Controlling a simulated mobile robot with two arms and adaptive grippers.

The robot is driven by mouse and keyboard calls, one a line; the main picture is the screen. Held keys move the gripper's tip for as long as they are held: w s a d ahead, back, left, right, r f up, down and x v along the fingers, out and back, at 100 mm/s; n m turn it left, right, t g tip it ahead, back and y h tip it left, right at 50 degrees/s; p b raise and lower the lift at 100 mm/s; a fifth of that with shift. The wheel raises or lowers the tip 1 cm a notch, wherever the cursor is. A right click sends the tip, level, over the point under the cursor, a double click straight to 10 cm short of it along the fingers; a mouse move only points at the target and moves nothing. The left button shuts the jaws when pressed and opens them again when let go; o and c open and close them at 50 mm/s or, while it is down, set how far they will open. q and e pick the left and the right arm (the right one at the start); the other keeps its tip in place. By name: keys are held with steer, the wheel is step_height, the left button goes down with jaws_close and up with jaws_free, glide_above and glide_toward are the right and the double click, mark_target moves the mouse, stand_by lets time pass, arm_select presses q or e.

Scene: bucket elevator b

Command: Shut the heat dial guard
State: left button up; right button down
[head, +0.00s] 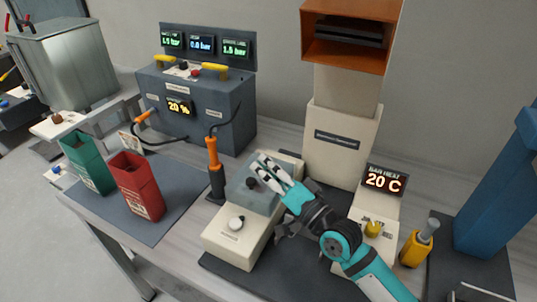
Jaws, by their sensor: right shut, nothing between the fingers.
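A cream control box (222,249) stands on the bench in front of my right arm. A white knob (236,223) is on its near part. A grey, guard-like piece (244,196) covers part of its far half, with a dark round knob (251,183) showing there. I cannot tell for sure whether this piece is the heat dial guard or how far it is open. My right gripper (262,167) is shut and empty, its fingertips over the far end of this box; contact is unclear. A display reading bar heat 20 C (385,180) stands to the right. My left gripper is out of view.
A cream tower (341,140) with an orange hopper (344,35) stands behind my right gripper. An orange-handled tool (214,160) stands upright left of the box. Red (137,187) and green (88,163) bins are further left. A yellow-handled tool (417,245) is at right.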

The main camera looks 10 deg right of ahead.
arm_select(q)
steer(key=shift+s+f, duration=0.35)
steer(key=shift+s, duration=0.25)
arm_select(e)
steer(key=shift+s+a+f, duration=0.15)
steer(key=shift+s+f, duration=0.05)
steer(key=shift+f, duration=0.35)
steer(key=shift+s+a+f, duration=0.15)
steer(key=shift+s+f, duration=0.05)
steer(key=shift+f, duration=0.35)
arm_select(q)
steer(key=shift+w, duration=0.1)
arm_select(e)
steer(key=v, duration=1.2)
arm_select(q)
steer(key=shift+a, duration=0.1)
